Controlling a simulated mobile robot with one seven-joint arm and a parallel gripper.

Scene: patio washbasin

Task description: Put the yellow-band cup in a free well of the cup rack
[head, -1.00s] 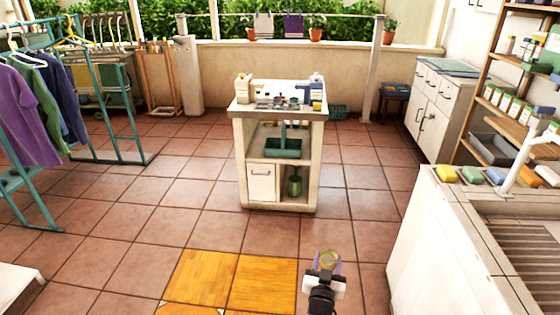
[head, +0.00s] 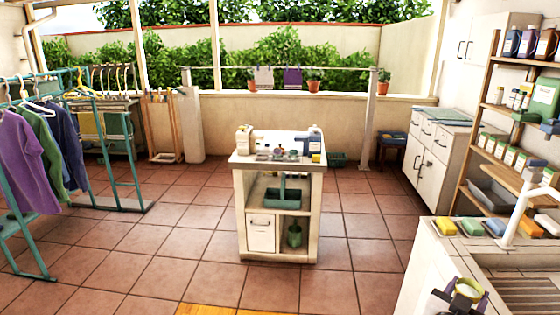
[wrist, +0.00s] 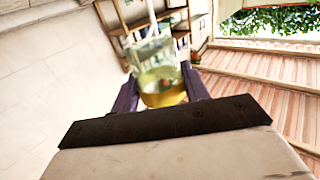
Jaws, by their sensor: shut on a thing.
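My gripper (head: 464,296) is at the lower right of the head view, beside the white sink counter in the picture. It is shut on the yellow-band cup (head: 468,287), a clear cup with a yellow band. In the wrist view the cup (wrist: 160,72) sits between the two dark purple fingers, with the yellow band low on it. Small cups or jars (head: 278,153) stand on top of the white island (head: 245,163) at mid-distance. The rack's wells are too small to make out there.
The sink counter (head: 420,262) at the right bears several coloured sponges (head: 470,227) and a white tap (head: 520,205). Shelves (head: 480,130) stand behind it. Bottles (head: 314,140) and a yellow block (head: 316,158) are on the island. The tiled floor (head: 190,255) between is clear.

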